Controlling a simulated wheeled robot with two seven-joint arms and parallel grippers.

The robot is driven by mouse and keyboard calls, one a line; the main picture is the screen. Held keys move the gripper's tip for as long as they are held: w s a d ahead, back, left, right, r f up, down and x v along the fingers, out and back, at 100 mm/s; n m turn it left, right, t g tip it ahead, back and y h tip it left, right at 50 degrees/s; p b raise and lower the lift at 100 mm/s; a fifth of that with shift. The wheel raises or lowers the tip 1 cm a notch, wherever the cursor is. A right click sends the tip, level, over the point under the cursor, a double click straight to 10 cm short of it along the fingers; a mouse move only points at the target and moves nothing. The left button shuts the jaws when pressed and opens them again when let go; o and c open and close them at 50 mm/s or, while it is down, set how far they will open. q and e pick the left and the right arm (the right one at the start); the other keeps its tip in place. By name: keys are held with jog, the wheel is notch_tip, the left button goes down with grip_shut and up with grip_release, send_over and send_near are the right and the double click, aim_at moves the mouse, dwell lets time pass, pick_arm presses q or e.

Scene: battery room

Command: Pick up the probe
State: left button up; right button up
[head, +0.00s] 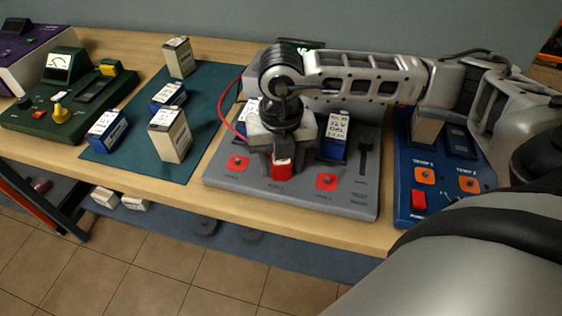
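My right gripper (281,158) points down over the front middle of a grey tester (345,205). Its fingers are around or just above a red block-like piece (281,171), which may be the probe; I cannot tell whether they touch it. A thin red cable (223,113) curves down the tester's left side and ends behind the gripper. The gripper hides the cable's end and the middle of the tester. My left gripper is out of view.
A blue-labelled battery (333,140) stands in the grey tester, between my arm and a red button (326,181). A blue tester (405,190) is at right. Several batteries stand on a teal mat (212,90). A green meter device (40,122) is at left.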

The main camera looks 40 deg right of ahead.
jog(key=c, duration=0.7)
jog(key=shift+r, duration=0.1)
